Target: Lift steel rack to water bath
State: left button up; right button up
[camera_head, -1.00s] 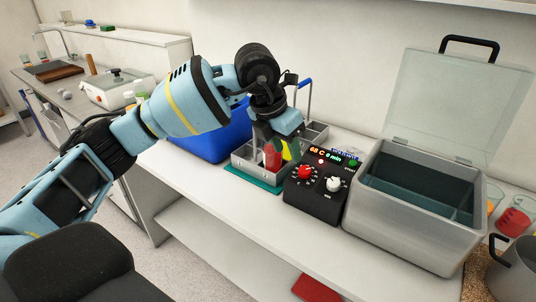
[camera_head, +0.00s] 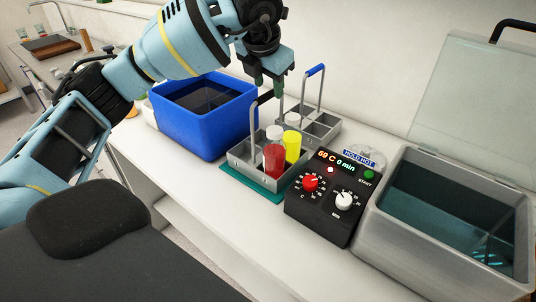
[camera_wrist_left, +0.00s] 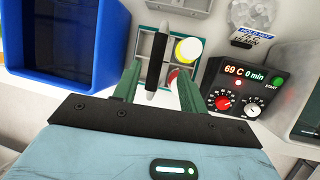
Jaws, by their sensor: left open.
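The steel rack (camera_head: 246,171) stands on a teal mat (camera_head: 262,194) and holds a red bottle (camera_head: 274,160), a yellow bottle (camera_head: 292,147) and white-capped bottles. Its upright handle has a black grip (camera_wrist_left: 153,60). My left gripper (camera_head: 265,90) is open above the rack, fingers pointing down. In the left wrist view the black grip shows between the two green fingers, which do not close on it. The water bath (camera_head: 378,215) stands at the right, lid raised, with water inside. My right gripper is not in view.
A blue tub (camera_head: 205,140) stands left of the rack. An empty rack with a blue-gripped handle (camera_head: 316,70) stands behind it. A black control box (camera_head: 322,208), reading about 69 C and 0 min, sits between rack and bath.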

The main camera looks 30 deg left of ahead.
aim_at(269, 92)
pick_arm(q)
jog(key=shift+x, duration=1)
jog(key=shift+a+x, duration=0.15)
jog(key=shift+x, duration=1.1)
jog(key=shift+a+x, duration=0.15)
jog(key=shift+x, duration=1.15)
jog(key=shift+w+r, duration=0.1)
jog(key=shift+r, duration=0.05)
jog(key=shift+c, duration=0.2)
grip_shut()
jog(key=shift+r, duration=0.15)
